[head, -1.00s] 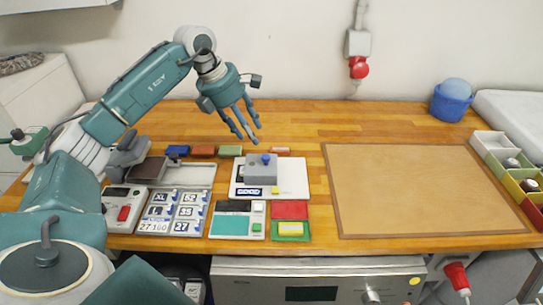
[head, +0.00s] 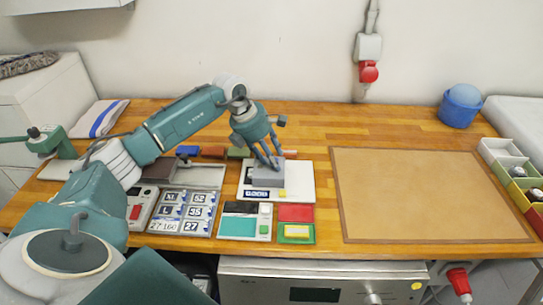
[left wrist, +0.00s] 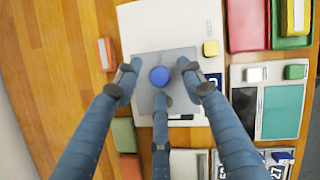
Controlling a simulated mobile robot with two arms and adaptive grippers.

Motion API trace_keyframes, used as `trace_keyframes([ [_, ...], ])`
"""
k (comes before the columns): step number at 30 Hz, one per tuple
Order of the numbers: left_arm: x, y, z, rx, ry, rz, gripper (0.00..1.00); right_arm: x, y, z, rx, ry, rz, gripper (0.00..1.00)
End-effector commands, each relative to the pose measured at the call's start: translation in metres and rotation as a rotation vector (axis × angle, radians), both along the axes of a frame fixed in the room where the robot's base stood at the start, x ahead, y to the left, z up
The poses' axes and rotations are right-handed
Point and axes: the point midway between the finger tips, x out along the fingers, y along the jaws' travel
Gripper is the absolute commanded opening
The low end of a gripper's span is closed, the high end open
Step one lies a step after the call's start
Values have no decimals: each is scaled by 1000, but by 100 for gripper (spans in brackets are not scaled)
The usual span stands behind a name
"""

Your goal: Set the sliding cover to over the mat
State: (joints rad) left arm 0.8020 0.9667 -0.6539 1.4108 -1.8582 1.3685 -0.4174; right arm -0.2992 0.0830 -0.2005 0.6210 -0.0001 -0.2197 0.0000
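The sliding cover (head: 266,178) is a grey block on a white plate (head: 302,178) near the middle of the bench. In the left wrist view the cover (left wrist: 184,58) has a round blue knob (left wrist: 160,76) on top. My left gripper (head: 270,163) is directly above the cover, pointing down. In the left wrist view its fingers (left wrist: 158,84) are spread around the knob with gaps to it, so it is open and empty. A large tan mat with a brown border (head: 430,190) lies flat to the right, with nothing on it. My right gripper is not in view.
Red and green trays (head: 296,212), a teal-screened device (head: 239,222) and a panel of number tags (head: 185,212) lie in front and left. Small coloured blocks (head: 212,152) stand behind. A blue tub (head: 460,106) and coloured bins (head: 505,157) are at right.

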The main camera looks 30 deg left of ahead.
Motion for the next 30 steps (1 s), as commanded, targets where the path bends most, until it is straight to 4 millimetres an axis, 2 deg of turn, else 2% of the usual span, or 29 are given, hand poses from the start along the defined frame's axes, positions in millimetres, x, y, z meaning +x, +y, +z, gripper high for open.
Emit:
trace_keyframes([
  [1,0,0,0,0,0,0,32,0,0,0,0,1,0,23],
  [6,0,0,0,0,0,0,0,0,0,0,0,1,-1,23],
  [13,-1,4,0,1,-1,3,0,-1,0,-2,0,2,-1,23],
  [21,-20,34,-1,2,-3,3,0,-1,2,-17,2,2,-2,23],
  [29,-20,35,2,3,-1,2,0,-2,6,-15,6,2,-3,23],
  [30,-20,35,2,3,-1,2,29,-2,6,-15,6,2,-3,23],
])
